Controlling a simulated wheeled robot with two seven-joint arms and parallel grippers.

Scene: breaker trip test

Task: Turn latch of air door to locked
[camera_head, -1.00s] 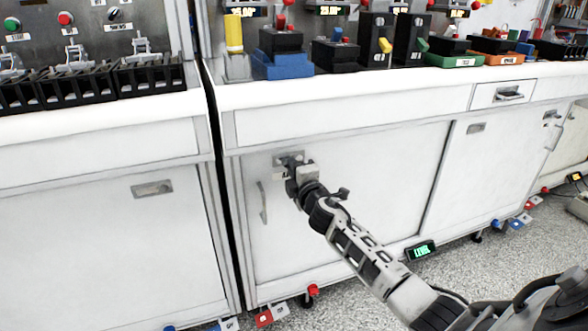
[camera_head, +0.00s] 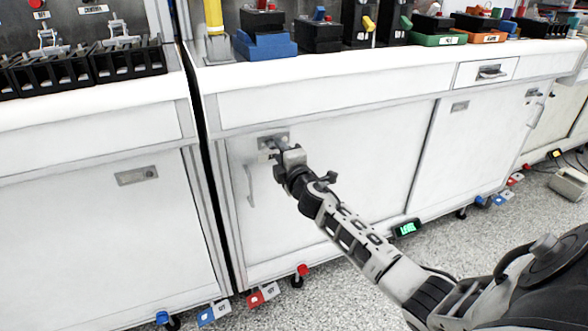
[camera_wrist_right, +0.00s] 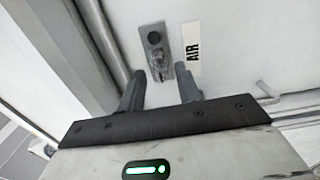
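The air door (camera_head: 330,185) is a white cabinet door, and it looks closed. Its latch plate (camera_head: 266,142) is grey and sits near the door's upper left corner. In the right wrist view the latch (camera_wrist_right: 157,62) shows a dark round spot at the top and a grey piece below it, beside a white "AIR" label (camera_wrist_right: 192,50). My right gripper (camera_head: 281,150) is in front of the plate and partly covers it. In the wrist view its two fingers (camera_wrist_right: 160,84) are apart with nothing between them, just below the latch. My left gripper is out of view.
A vertical handle (camera_head: 250,186) is on the door below the latch. Another cabinet (camera_head: 95,215) stands at the left across a dark gap. The counter (camera_head: 330,84) above holds several coloured blocks. Red and blue tagged casters and a green-lit box (camera_head: 406,229) are near the floor.

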